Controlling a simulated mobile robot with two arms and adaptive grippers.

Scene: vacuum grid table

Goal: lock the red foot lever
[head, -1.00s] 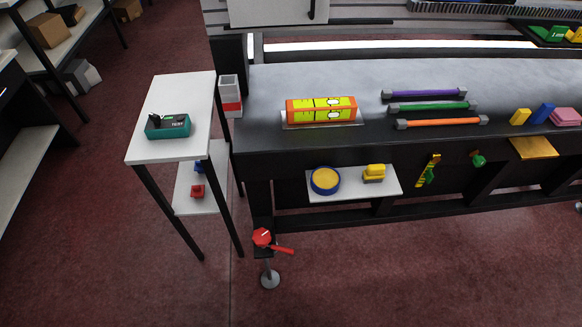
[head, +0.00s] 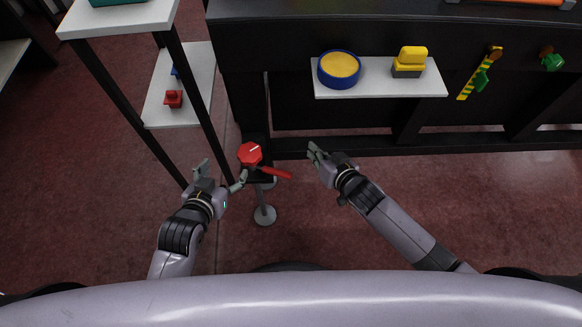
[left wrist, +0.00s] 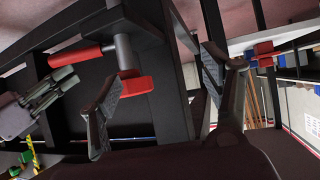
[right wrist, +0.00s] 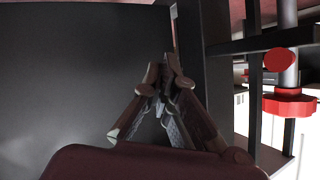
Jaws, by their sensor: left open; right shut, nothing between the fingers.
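The red foot lever has a hexagonal red knob (head: 249,154) with a white mark, and a red handle (head: 277,172) pointing right and slightly down. It sits at the table's lower left corner, above a thin post on a round foot. My left gripper (head: 222,173) is open just left of the lever, with one finger close to the knob; contact is unclear. In the left wrist view the red handle (left wrist: 82,55) shows beyond the fingers. My right gripper (head: 315,151) is shut and empty, right of the handle's end and apart from it. The right wrist view shows red lever parts (right wrist: 290,104) at the right.
A white side table (head: 125,18) with a lower shelf holding a red block (head: 173,98) stands left. The floor in front is clear.

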